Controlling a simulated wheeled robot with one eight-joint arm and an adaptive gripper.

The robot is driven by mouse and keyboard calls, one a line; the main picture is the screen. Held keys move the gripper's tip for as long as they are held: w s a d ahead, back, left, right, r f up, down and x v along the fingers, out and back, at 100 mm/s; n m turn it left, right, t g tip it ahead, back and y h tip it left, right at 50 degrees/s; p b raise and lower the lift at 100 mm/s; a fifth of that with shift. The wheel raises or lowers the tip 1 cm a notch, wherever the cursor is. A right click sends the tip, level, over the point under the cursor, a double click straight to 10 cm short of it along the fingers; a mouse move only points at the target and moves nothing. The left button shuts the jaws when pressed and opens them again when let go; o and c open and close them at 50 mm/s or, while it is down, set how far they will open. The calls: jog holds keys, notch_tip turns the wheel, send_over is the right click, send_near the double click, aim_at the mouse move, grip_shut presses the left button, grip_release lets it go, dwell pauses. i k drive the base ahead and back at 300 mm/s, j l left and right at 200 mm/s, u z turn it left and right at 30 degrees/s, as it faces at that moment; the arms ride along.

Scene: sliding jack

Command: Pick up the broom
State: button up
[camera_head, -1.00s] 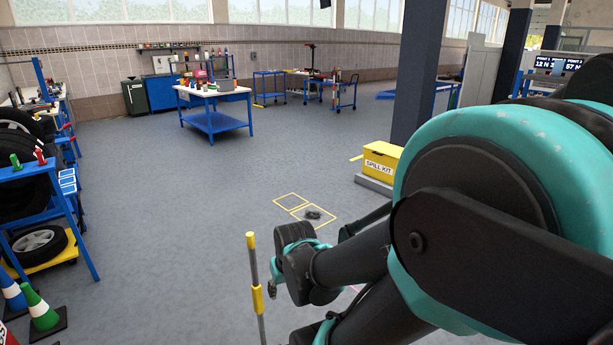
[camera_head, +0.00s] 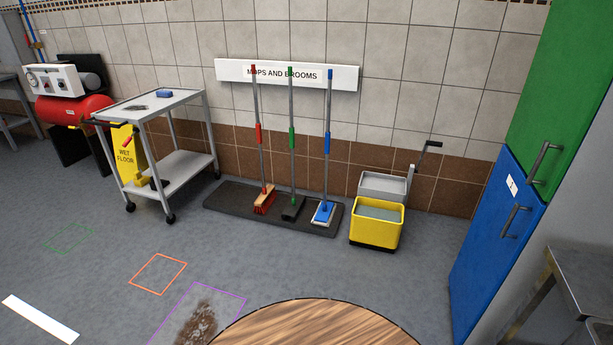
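Three long-handled tools stand upright on a dark mat (camera_head: 225,200) against the tiled wall, under a white sign (camera_head: 225,70) reading "MOPS AND BROOMS". The left one is a broom (camera_head: 264,203) with red grips, a wooden head and red bristles. The middle one (camera_head: 292,208) has green grips and a dark head; I cannot tell its exact kind. The right one (camera_head: 324,212) has blue grips and a flat blue and white head, like a mop. My gripper is not in view.
A grey cart (camera_head: 185,172) and a yellow wet-floor sign (camera_head: 124,150) stand left of the mat. A yellow mop bucket (camera_head: 376,228) is right of it. Blue and green cabinets (camera_head: 490,240) stand at right. A round wooden surface (camera_head: 315,328) fills the bottom middle. Open floor lies in front.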

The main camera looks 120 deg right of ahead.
aim_at(268, 194)
jog(key=z, duration=3.8)
jog(key=i+z, duration=0.15)
jog(key=z, duration=0.2)
jog(key=i+j+z, duration=0.1)
jog(key=z, duration=0.2)
jog(key=i+j+z, duration=0.1)
jog(key=i+j, duration=0.15)
jog(key=i+j+z, duration=0.1)
jog(key=i+j, duration=0.2)
jog(key=j, duration=0.15)
jog(key=i+j, duration=0.25)
jog(key=j, duration=0.15)
jog(key=i+j+z, duration=0.25)
jog(key=i+j, duration=0.2)
jog(key=j, duration=0.3)
jog(key=i+j, duration=0.15)
jog(key=i, duration=0.45)
jog(key=z, duration=0.05)
